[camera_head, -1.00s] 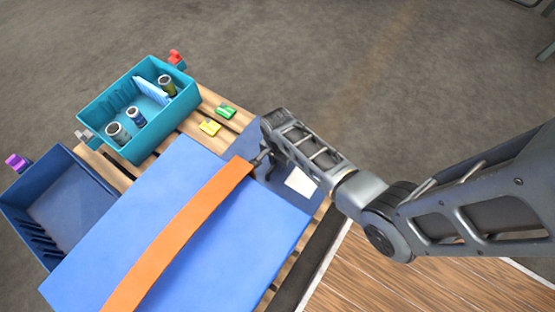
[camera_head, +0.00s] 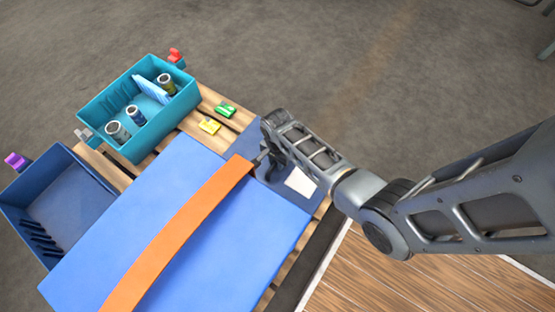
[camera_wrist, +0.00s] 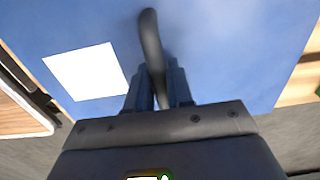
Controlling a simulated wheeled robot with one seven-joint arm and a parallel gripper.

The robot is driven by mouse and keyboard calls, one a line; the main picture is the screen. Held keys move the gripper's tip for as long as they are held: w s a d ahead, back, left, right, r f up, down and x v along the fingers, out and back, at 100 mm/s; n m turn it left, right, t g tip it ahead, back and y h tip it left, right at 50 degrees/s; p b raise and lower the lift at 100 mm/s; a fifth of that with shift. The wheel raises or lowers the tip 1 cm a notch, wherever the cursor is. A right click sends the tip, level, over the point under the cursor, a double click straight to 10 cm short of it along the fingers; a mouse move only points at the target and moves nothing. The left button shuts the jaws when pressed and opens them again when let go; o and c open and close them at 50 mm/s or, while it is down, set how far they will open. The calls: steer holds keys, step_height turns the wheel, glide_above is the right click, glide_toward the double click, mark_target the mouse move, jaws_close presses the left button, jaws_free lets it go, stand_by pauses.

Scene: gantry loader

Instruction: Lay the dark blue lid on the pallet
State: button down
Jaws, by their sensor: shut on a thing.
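The dark blue lid (camera_head: 246,144) shows in the head view as a flat panel with a white square label (camera_head: 299,182), beside the far right end of the large blue block. My gripper (camera_head: 262,158) is over it. In the wrist view the lid (camera_wrist: 215,45) fills most of the picture, and my gripper (camera_wrist: 158,82) is shut on its dark curved handle (camera_wrist: 151,40). The wooden pallet (camera_head: 216,104) shows as slats beneath the other things. Part of the lid is hidden by my arm; I cannot tell whether it touches the slats.
The large blue block (camera_head: 160,185) with an orange strap (camera_head: 185,225) covers much of the pallet. A teal bin (camera_head: 135,155) with cans stands at the back. Green (camera_head: 225,110) and yellow (camera_head: 209,126) pieces lie between. A navy bin (camera_head: 60,205) is at left.

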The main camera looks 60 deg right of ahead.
steer(key=c, duration=0.9)
jaws_free()
steer(key=shift+r+p, duration=2.05)
steer(key=shift+r, duration=1.85)
